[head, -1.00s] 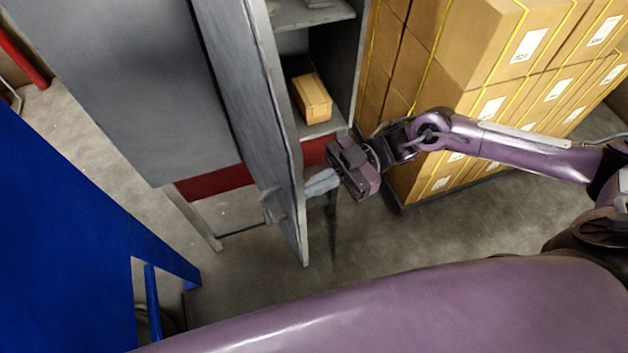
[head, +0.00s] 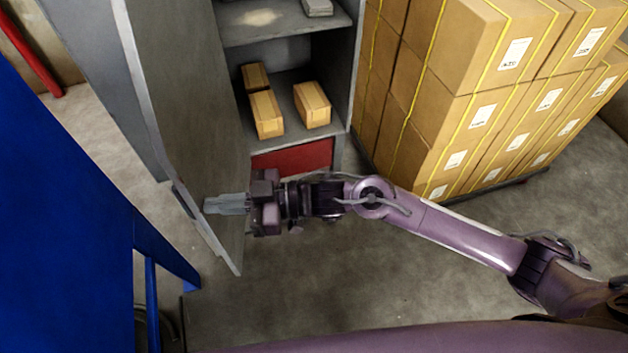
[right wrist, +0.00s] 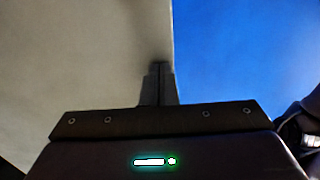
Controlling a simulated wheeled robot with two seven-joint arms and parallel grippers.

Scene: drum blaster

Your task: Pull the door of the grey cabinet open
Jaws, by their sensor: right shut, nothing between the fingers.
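The grey cabinet (head: 338,75) stands at the top middle of the head view, and its shelves show. Its door (head: 185,110) stands swung wide to the left, with its inner face toward me. My right gripper (head: 212,205) is shut and empty, its fingertips at the inner face of the door near the free edge. In the right wrist view the shut fingers (right wrist: 160,80) point at the pale door panel (right wrist: 85,60) beside its edge; whether they touch cannot be told. The door's handle is hidden. My left gripper is out of view.
Small cardboard boxes (head: 312,104) sit on the cabinet's lower shelf. Tall stacks of strapped cartons (head: 470,100) stand to the right. A blue structure (head: 60,220) stands at the left, close to the door. The floor (head: 350,275) in front is clear.

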